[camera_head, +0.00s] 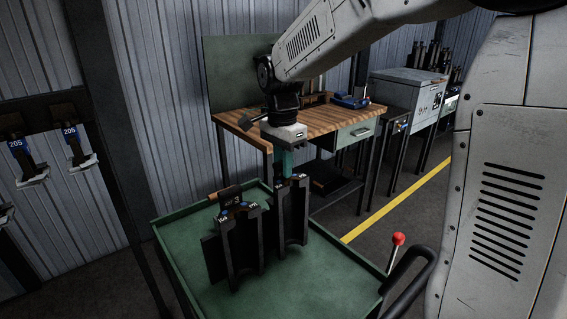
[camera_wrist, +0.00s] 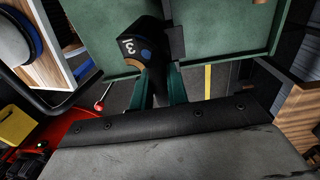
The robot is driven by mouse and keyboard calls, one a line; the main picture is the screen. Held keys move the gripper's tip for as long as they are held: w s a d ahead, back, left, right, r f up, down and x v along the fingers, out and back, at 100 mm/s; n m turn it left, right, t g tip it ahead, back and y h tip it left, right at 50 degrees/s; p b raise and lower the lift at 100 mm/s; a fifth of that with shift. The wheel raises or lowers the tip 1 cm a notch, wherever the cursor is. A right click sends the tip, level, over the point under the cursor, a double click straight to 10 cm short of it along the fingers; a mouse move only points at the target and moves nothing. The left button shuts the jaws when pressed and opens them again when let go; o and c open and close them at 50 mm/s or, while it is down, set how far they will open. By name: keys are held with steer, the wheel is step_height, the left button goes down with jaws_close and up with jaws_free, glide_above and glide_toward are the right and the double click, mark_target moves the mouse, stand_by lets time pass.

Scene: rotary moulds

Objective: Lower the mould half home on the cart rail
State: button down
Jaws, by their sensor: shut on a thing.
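My gripper (camera_head: 286,163), with teal fingers, points down over the green cart (camera_head: 330,265) and is shut on the top of a dark mould half (camera_head: 293,217). The held half is upright, its hollow face towards the head camera.
A wooden workbench (camera_head: 240,125) stands close behind the cart. A red-knobbed lever (camera_head: 397,240) and a black handle (camera_head: 412,279) are at the cart's right. More mould parts hang on a rack (camera_head: 45,100) at left. The front of the cart tray is clear.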

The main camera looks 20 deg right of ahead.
steer(key=shift+f, duration=0.4)
stand_by(0.3)
steer(key=c, duration=1.3)
jaws_free()
steer(key=shift+f, duration=0.15)
steer(key=shift+w+r, duration=0.15)
steer(key=shift+r, duration=3.85)
steer(key=shift+r, duration=0.55)
step_height(320, 180, up, 6)
